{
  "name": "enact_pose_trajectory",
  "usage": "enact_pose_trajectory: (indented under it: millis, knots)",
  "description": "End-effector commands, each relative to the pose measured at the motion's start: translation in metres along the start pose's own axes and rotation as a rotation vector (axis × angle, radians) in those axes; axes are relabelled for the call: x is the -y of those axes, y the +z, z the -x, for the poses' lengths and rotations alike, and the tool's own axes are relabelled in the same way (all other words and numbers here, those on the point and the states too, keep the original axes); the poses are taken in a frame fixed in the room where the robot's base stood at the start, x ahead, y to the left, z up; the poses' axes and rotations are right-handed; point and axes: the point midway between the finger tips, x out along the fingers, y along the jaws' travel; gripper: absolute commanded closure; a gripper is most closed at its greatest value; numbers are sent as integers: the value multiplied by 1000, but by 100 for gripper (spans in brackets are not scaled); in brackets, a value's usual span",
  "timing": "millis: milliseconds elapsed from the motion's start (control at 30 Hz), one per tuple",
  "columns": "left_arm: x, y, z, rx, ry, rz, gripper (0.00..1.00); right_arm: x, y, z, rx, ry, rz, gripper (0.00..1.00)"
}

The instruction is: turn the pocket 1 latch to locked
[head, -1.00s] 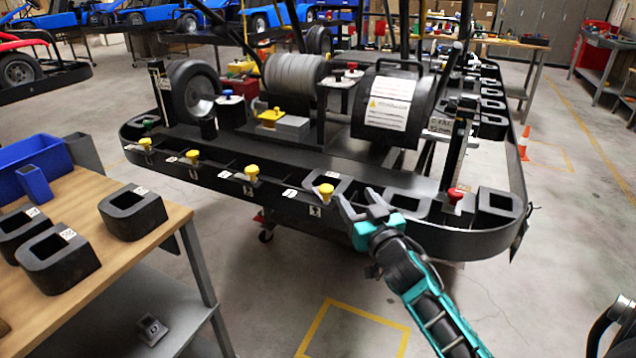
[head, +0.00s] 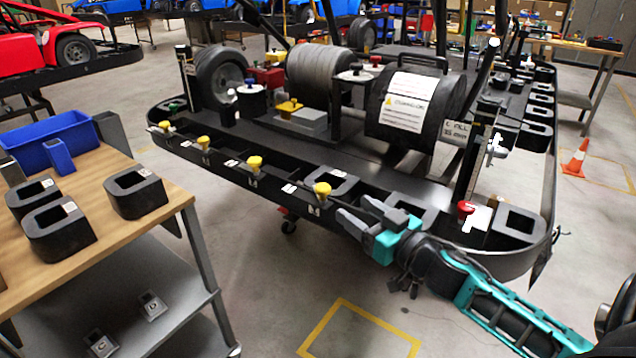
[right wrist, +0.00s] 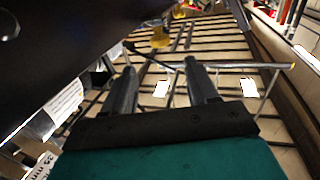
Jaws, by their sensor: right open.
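Several yellow knob latches stand along the near rail of the black kart stand (head: 225,165). The rightmost yellow knob (head: 321,190) is the closest to my right gripper (head: 353,209). The pocket labels are too small to read, so I cannot tell which latch is pocket 1. My right gripper is open, just right of that knob and slightly below it, fingers pointing left, with no contact visible. In the right wrist view a yellow knob (right wrist: 160,40) shows beyond the open fingertips (right wrist: 160,72), with nothing between them. My left gripper is not in view.
A red knob (head: 466,208) stands farther right on the rail, beside open black pockets (head: 517,222). A wooden table (head: 95,195) with black blocks and a blue bin (head: 55,140) is at left. The floor in front of the stand is clear.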

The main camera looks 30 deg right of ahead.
Motion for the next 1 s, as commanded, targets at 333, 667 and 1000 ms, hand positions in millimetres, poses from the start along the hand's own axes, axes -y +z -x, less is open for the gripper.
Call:
enact_pose_trajectory:
  millis: [333, 667, 1000]
  knots:
    - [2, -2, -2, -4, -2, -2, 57, 0, -1, -34, -3, -1, 2, 42]
    - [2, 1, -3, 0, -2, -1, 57, 0, -1, -83, -2, 0, 2, 42]
    - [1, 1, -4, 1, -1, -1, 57, 0, -1, -121, -1, 0, 1, 42]
